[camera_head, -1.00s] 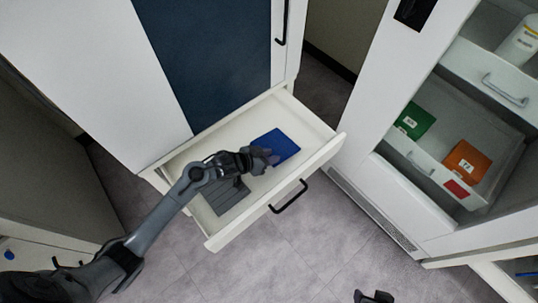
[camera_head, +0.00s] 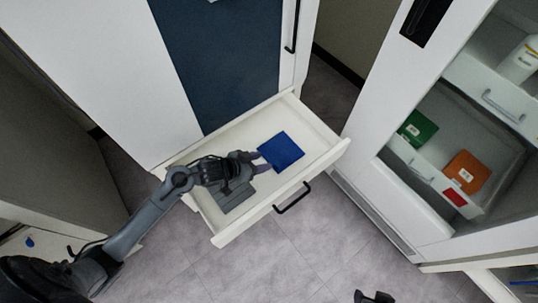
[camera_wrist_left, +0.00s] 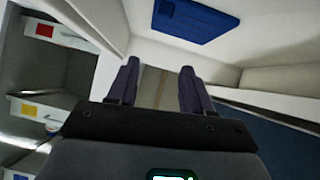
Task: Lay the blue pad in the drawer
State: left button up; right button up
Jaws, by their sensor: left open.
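The blue pad (camera_head: 281,151) lies flat on the floor of the open white drawer (camera_head: 320,157), in its right half. In the left wrist view the blue pad (camera_wrist_left: 197,20) shows beyond the fingertips at the top. My left gripper (camera_head: 258,162) is inside the drawer area, just left of the pad. Its two fingers (camera_wrist_left: 158,78) are apart with nothing between them, and a gap shows between them and the pad. What looks like my right gripper (camera_head: 374,297) shows only as a small dark piece at the bottom edge.
A dark grey ridged piece (camera_head: 236,196) lies in the drawer's left half, partly under my left gripper. The drawer has a black handle (camera_head: 292,198) in front. At right, an open white cabinet holds a green pad (camera_head: 418,128) and an orange pad (camera_head: 467,171).

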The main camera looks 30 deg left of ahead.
pick_arm(q)
jog(key=s+r+n+g+y, duration=0.1)
jog(key=s+r+g+y, duration=0.1)
jog(key=s, duration=0.9)
jog(key=s+d+r+g+y+p, duration=0.1)
jog(key=s+r+g+y, duration=0.1)
jog(key=s, duration=0.9)
jog(key=shift+r+n+g+y, duration=0.4)
jog(key=shift+r+g, duration=0.45)
jog(key=shift+g, duration=0.25)
jog(key=shift+w+r+p, duration=0.1)
jog(key=shift+p, duration=0.2)
